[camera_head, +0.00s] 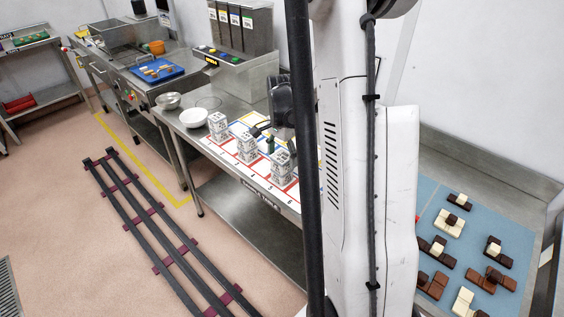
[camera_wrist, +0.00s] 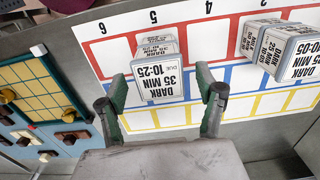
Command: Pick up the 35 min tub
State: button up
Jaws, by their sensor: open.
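The 35 min tub (camera_wrist: 160,82) is pale with a "DARK 35 MIN 10-25" label, which reads upside down in the wrist view. It stands on the printed mat (camera_wrist: 225,35) near the number 5. My gripper (camera_wrist: 161,76) is open, with one green-padded finger on each side of the tub's near end. Gaps show between the pads and the tub. In the head view, several pale tubs stand in a row on the mat, the nearest (camera_head: 282,167) at the right. Their labels are too small to read there, and my arm hides part of the bench.
At the left lies a yellow grid tray (camera_wrist: 30,90) among chocolate pieces. A white bowl (camera_head: 220,118) stands left of the tubs.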

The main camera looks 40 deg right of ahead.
aim_at(282, 157)
jog(key=shift+f, duration=1.6)
jog(key=c, duration=1.3)
jog(key=shift+r, duration=0.15)
